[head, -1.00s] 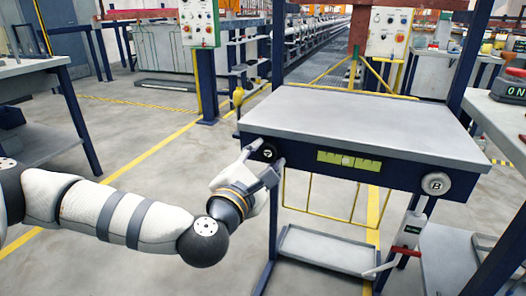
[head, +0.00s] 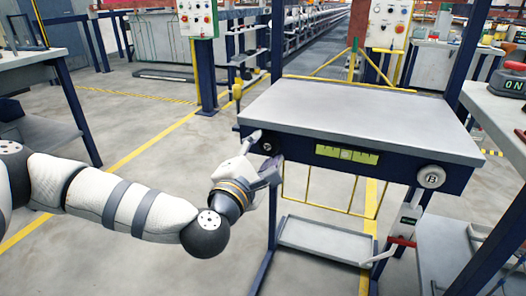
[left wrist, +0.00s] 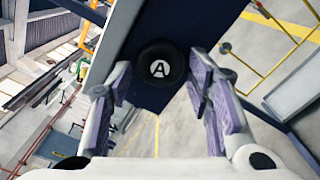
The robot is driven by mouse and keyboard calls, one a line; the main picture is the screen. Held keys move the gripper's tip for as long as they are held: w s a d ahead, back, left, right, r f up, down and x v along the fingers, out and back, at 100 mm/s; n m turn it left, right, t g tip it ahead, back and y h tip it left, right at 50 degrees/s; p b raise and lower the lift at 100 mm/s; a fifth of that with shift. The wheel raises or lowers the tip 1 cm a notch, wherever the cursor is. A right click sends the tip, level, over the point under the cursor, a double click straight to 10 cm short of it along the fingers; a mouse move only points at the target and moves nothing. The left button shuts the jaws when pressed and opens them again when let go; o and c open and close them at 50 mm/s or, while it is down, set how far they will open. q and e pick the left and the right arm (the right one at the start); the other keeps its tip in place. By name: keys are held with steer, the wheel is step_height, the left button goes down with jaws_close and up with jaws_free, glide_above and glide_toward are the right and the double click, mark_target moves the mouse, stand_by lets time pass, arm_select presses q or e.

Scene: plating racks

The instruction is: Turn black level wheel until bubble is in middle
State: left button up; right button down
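The black level wheel (head: 267,148) sits at the left end of the front edge of a grey-topped table. In the left wrist view it shows as a round black knob marked A (left wrist: 162,68). My left gripper (head: 263,153) is open, with one finger above left of the wheel and one below right. In the left wrist view its purple-padded fingers (left wrist: 160,85) stand on either side of the wheel, with gaps. The yellow-green level vial (head: 328,151) is mid-front; a pale bubble shows near its middle, too small to place exactly. My right gripper is out of view.
A silver wheel marked B (head: 431,176) sits at the table's right end. The tabletop (head: 360,118) is bare. A lower shelf (head: 325,240) and yellow bars are underneath. A side bench (head: 500,105) with an ON display stands at right.

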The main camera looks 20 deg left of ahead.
arm_select(q)
steer(key=shift+o, duration=0.3)
steer(key=s, duration=0.8)
steer(key=shift+a, duration=0.15)
